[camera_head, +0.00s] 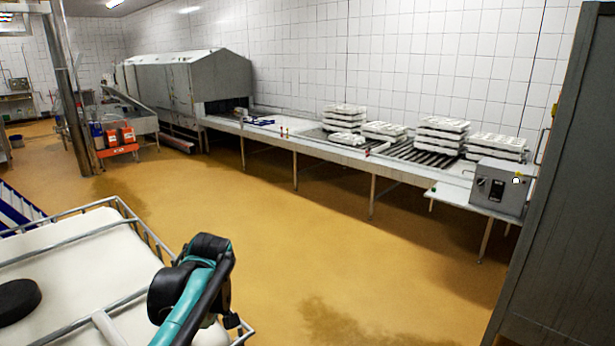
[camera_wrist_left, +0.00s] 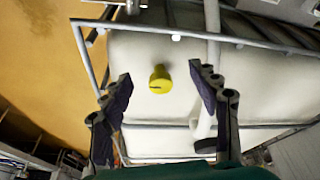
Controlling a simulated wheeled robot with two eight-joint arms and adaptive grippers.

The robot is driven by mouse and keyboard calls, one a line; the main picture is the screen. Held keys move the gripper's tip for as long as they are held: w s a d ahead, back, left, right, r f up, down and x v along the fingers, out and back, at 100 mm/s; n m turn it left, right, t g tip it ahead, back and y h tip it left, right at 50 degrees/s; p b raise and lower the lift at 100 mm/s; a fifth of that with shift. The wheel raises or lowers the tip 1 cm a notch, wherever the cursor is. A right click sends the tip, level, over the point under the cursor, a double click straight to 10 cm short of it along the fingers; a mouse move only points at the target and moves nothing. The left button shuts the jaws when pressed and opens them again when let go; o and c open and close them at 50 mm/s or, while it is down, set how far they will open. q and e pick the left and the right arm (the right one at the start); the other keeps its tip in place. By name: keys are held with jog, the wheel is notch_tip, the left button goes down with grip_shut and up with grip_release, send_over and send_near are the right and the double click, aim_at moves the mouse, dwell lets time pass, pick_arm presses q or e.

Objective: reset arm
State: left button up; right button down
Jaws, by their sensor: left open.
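My left gripper (camera_wrist_left: 161,75) is open in the left wrist view, with its two dark fingers spread apart. Nothing is between the fingers in their grip. Beyond them, a yellow knob or cap (camera_wrist_left: 160,80) shows on the side of a white tank. In the head view a teal and black arm of mine reaches up from the bottom, left of the middle, beside the tank. Its fingers cannot be made out there. My right gripper is in neither view.
The white tank (camera_head: 95,258) stands in a metal tube cage at lower left, with a black lid (camera_head: 18,299) on top. A long conveyor with white mould stacks (camera_head: 440,130) and a grey box (camera_head: 500,187) runs along the wall. A grey panel (camera_head: 560,200) stands right. Mid-floor is clear.

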pick_arm(q)
jog(key=s+d+f+m+t+h+b, duration=0.1)
jog(key=s+f+m+b, duration=0.4)
jog(key=f, duration=0.5)
jog(key=s+d+f+m+t+h+b, duration=0.2)
jog(key=s+d+f+m+t+b, duration=0.2)
jog(key=f, duration=0.7)
jog(key=s+d+m+b, duration=0.2)
jog(key=s+m, duration=0.2)
jog(key=s, duration=0.1)
jog(key=shift+s+d+m+t, duration=0.3)
jog(key=shift+m, duration=0.1)
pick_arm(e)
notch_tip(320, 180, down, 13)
